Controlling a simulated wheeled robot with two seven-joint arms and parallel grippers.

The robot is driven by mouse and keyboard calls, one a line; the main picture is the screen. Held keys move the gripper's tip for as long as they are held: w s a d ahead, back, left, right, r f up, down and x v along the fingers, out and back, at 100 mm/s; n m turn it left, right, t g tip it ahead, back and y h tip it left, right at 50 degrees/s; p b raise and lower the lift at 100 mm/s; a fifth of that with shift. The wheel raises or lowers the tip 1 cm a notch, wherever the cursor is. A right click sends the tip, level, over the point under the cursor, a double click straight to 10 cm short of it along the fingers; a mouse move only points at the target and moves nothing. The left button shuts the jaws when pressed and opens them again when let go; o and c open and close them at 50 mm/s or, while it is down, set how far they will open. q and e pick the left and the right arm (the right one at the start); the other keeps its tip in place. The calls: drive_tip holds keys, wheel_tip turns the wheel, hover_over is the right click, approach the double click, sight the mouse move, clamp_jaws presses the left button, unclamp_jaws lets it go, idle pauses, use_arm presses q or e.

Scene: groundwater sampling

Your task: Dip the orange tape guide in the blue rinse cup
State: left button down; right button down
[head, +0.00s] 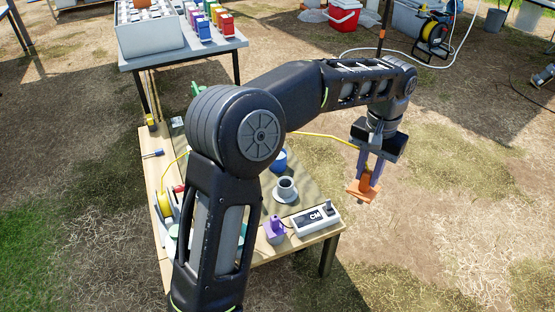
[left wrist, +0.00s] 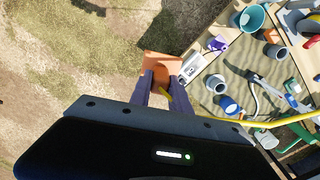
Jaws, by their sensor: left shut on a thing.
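My left gripper (head: 368,170) is shut on the orange tape guide (head: 361,191), held in the air to the right of the wooden table, beyond its edge. In the left wrist view the guide (left wrist: 160,64) sits between the purple fingers of the gripper (left wrist: 160,86). A yellow tape (head: 325,136) runs from the table side towards the guide. The blue cup (head: 279,160) stands on the table left of the guide, partly hidden by my arm; it also shows in the left wrist view (left wrist: 228,105). Guide and cup are well apart. My right gripper is out of view.
My arm hides much of the table. A table with coloured boxes (head: 206,22) stands behind.

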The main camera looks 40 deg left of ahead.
use_arm(q)
drive_tip(key=shift+r+p, duration=1.65)
drive_tip(key=shift+r, duration=0.3)
drive_tip(key=shift+w+f, duration=0.15)
drive_tip(key=shift+w, duration=0.05)
drive_tip(key=shift+w+d+f+p, duration=0.15)
drive_tip(key=shift+f+p, duration=0.15)
drive_tip(key=shift+p, duration=0.3)
drive_tip(key=shift+s+d+f+p, duration=0.15)
drive_tip(key=shift+f+p, duration=0.15)
drive_tip(key=shift+p, duration=0.3)
drive_tip(key=p, duration=0.2)
drive_tip(key=s+p, duration=0.1)
drive_tip(key=p, duration=0.1)
drive_tip(key=s+r+p, duration=0.1)
drive_tip(key=p, duration=0.1)
drive_tip(key=shift+s+a, duration=0.25)
drive_tip(key=shift+a, duration=0.05)
drive_tip(key=shift+f, duration=0.1)
